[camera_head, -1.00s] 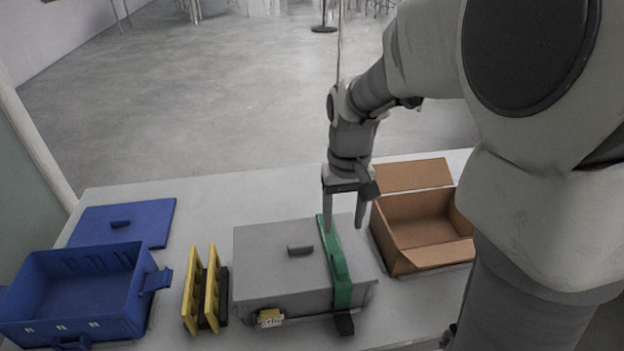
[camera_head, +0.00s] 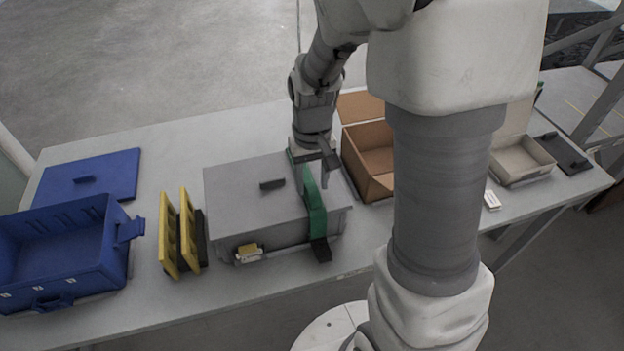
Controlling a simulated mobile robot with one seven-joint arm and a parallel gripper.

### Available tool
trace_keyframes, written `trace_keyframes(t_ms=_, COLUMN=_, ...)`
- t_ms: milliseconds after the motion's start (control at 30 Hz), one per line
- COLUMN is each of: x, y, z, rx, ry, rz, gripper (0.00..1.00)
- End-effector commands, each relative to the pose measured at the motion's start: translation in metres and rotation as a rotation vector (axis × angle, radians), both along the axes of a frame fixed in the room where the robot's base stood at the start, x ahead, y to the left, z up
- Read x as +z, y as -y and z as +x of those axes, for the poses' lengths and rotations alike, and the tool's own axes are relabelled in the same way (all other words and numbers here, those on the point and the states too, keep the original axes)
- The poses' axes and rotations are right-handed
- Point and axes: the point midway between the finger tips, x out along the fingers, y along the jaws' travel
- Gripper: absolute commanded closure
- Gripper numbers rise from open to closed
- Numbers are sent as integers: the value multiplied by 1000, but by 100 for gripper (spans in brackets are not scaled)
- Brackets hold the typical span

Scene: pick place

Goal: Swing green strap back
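The green strap (camera_head: 315,207) lies over the right part of the grey lidded box (camera_head: 238,200) and hangs down its front, with a black end piece (camera_head: 320,250) at the bottom. My gripper (camera_head: 308,170) points down at the back end of the strap, at the box's back right. One finger shows right of the strap and part of the other left of it. The strap's back end is partly hidden by the gripper, so I cannot tell whether the fingers touch it or how far apart they are.
An open cardboard box (camera_head: 368,160) stands close right of the gripper. Yellow and black racks (camera_head: 180,235) and a blue bin (camera_head: 65,250) stand left, with a blue lid (camera_head: 90,178) behind. A beige tray (camera_head: 522,162) is far right. The table (camera_head: 185,135) behind is clear.

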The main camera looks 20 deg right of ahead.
Motion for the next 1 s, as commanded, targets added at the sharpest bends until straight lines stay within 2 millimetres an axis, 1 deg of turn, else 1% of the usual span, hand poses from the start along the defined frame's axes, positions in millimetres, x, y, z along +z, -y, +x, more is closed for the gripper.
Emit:
trace_keyframes(t_ms=33, x=0, y=0, z=0, rx=0, ry=0, rz=0, gripper=62)
trace_keyframes(t_ms=167, x=0, y=0, z=0, rx=0, ry=0, rz=0, gripper=85)
trace_keyframes(t_ms=200, x=0, y=0, z=0, rx=0, ry=0, rz=0, gripper=92)
trace_keyframes(t_ms=233, x=0, y=0, z=0, rx=0, ry=0, rz=0, gripper=98)
trace_keyframes(t_ms=267, x=0, y=0, z=0, rx=0, ry=0, rz=0, gripper=100)
trace_keyframes(t_ms=1000, x=0, y=0, z=0, rx=0, ry=0, rz=0, gripper=100)
